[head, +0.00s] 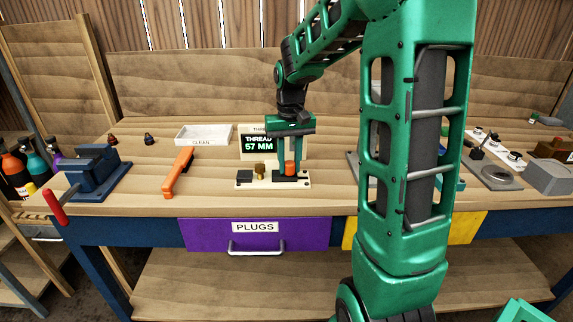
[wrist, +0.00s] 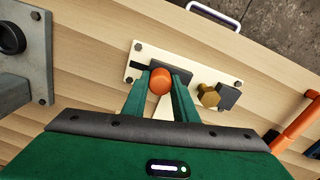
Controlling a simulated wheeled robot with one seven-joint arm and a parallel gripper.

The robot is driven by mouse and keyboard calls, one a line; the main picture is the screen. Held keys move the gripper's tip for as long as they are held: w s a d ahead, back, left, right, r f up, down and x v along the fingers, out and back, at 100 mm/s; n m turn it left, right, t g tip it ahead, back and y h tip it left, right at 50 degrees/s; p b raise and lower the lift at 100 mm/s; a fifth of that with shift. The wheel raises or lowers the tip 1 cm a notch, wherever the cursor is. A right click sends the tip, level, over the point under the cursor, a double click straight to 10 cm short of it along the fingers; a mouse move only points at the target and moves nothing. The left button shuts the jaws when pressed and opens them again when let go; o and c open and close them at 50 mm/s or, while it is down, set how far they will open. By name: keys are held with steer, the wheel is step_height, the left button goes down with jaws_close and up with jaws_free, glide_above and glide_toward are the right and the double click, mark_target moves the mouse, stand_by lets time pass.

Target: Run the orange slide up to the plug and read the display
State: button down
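The gauge plate (head: 243,184) lies near the bench's front edge; it also shows in the wrist view (wrist: 134,67). A brass hex plug (head: 260,171) sits on it against a dark block, and it shows in the wrist view (wrist: 208,95). The orange slide's knob (wrist: 160,82) stands apart from the plug, to its right in the head view (head: 289,168). My gripper (wrist: 162,80) has a finger on each side of the knob, with no clear gap. The display (head: 258,145) reads "THREAD 57 MM"; its right part is hidden behind my gripper.
An orange tool (head: 178,172) lies left of the plate. A purple PLUGS drawer (head: 210,234) is below. My arm hides part of the bench to the right.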

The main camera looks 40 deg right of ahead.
steer(key=shift+w+a, duration=0.75)
steer(key=shift+a, duration=0.35)
steer(key=c, duration=1.4)
jaws_free()
steer(key=shift+r, duration=0.1)
step_height(320, 180, up, 10)
steer(key=shift+r, duration=0.25)
steer(key=shift+c, duration=0.7)
